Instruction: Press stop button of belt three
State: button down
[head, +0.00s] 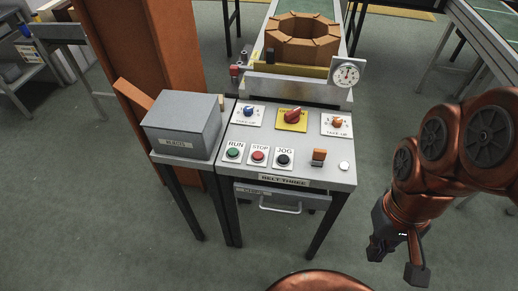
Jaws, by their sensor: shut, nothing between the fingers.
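The belt three control panel (298,170) is a light grey desk with a "BELT THREE" label on its front edge. The red stop button (258,156) sits under a "STOP" label, between the green run button (233,153) and the black jog button (283,159). My gripper (397,262) is shut and empty. It hangs at the lower right, in front of and to the right of the panel, apart from it and pointing down. Nothing hides the stop button.
A grey box (181,123) stands left of the panel, beside a tall orange-brown column (150,50). Several knobs, including a red one on a yellow plate (292,117), and an orange-topped lever (319,155) rise from the panel. A dial gauge (347,74) stands behind. Open floor lies in front.

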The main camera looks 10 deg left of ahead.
aim_at(258, 155)
jog(key=z, duration=3.2)
jog(key=k, duration=2.8)
jog(key=u, duration=2.05)
jog(key=i, duration=0.5)
jog(key=u, duration=0.05)
